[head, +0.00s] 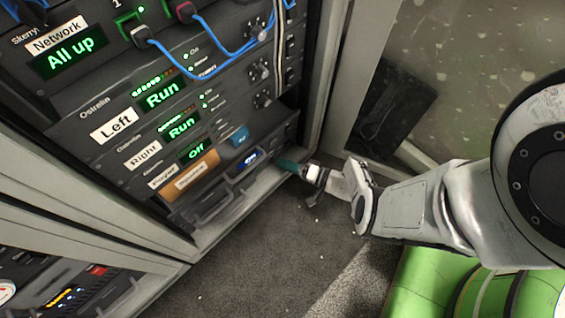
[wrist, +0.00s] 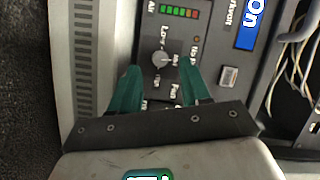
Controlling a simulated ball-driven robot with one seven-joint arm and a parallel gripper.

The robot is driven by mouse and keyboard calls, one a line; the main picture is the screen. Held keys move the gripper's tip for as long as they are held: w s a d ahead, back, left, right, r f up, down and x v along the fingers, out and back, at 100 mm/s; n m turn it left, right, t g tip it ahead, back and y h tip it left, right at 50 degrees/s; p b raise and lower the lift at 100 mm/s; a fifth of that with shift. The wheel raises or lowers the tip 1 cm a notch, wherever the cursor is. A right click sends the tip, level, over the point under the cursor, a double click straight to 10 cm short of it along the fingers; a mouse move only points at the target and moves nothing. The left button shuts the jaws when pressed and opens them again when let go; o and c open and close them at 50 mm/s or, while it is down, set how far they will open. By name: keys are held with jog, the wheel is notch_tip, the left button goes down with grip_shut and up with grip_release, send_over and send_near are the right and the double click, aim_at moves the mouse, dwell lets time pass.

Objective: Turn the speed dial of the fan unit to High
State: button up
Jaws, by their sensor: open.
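The fan unit is a dark panel in the wrist view (wrist: 205,20) with a blue display reading "On". In the head view it seems to be the low unit with the small blue display (head: 248,158). Its small round speed dial (wrist: 162,59) sits by a "Low" label; other marks around it are too small to read, and I cannot tell its exact setting. My gripper (wrist: 163,73) is open, its teal fingertips on either side of the dial's lower edge. I cannot tell whether they touch the panel. In the head view my gripper (head: 290,165) is at the rack's lower right, hiding the dial.
A row of green and red lights (wrist: 179,12) and a square button (wrist: 229,77) flank the dial. Pale cables (wrist: 290,60) hang on the right. Rack units with green displays (head: 162,94) and blue cables stand above. The rack's frame post (head: 337,80) is close by.

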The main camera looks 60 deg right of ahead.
jog(key=s, duration=0.8)
jog(key=shift+s+d+r, duration=0.2)
jog(key=shift+d+r, duration=0.1)
jog(key=shift+d, duration=0.1)
jog(key=m+g+h+p, duration=0.45)
jog(key=m+h, duration=0.35)
jog(key=m, duration=1.6)
send_near(275, 162)
jog(key=shift+g, duration=0.25)
jog(key=b+x, duration=0.3)
jog(key=x, duration=0.5)
jog(key=shift+f+b, duration=0.1)
jog(key=shift+b, duration=0.2)
grip_shut()
